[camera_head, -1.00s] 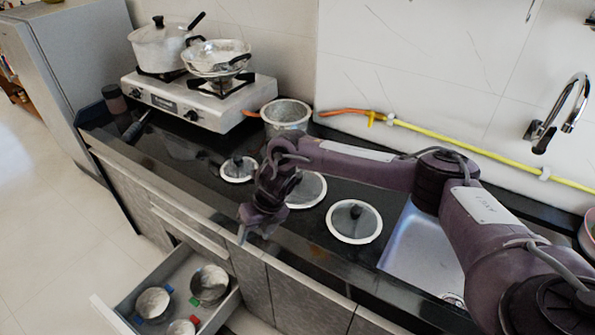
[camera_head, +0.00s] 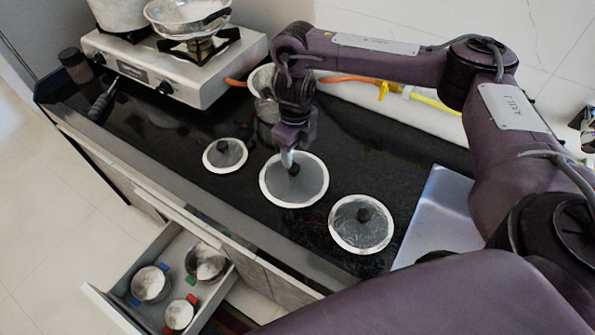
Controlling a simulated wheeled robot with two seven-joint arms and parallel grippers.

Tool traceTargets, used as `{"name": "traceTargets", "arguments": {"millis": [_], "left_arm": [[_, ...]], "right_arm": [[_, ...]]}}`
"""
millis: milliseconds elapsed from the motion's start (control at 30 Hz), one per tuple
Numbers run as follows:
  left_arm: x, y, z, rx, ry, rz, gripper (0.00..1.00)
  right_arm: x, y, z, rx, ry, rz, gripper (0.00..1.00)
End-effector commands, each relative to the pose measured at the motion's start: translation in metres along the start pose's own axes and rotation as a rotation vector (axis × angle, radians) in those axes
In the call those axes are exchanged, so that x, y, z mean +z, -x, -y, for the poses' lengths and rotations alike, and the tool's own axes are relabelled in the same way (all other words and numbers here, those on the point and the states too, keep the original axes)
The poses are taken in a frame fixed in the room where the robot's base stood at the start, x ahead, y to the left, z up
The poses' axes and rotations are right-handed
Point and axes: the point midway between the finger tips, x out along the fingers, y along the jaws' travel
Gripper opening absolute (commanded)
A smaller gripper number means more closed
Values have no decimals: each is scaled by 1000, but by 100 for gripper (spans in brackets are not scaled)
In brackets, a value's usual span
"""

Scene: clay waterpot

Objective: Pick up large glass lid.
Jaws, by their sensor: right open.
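Three round glass lids with pale rims and dark knobs lie flat on the black counter. The middle lid (camera_head: 308,187) looks the largest, the right lid (camera_head: 361,238) only slightly smaller, and the left lid (camera_head: 224,155) the smallest. My right gripper (camera_head: 289,158) points down over the middle lid, with its fingertips at or just above the knob. It is open. The fingers overlap in this view, so I cannot tell whether they touch or straddle the knob. My left gripper is not in view.
A stove (camera_head: 165,70) with a pan (camera_head: 187,14) stands at the back left. A metal pot (camera_head: 263,82) is behind my right gripper, partly hidden. An open drawer (camera_head: 112,305) below holds several pots.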

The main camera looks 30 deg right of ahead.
Motion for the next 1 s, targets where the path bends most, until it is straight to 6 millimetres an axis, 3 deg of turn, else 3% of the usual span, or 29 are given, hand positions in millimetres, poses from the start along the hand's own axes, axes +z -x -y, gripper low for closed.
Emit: {"name": "traceTargets", "arguments": {"millis": [200, 300, 467, 600, 700, 1000], "left_arm": [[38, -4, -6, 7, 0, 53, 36], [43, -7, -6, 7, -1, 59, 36], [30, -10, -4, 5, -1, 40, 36], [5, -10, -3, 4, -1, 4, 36], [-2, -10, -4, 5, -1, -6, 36], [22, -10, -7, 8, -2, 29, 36]], "right_arm": [[-2, -29, -1, 8, -1, -2, 55], [-2, -44, 0, 9, -2, -1, 55], [-2, -56, 1, 6, -2, 3, 55], [-1, -55, -2, 3, -1, 3, 55], [-1, -54, -3, 2, 0, 3, 55], [-2, -55, 0, 4, -1, 4, 16]]}}
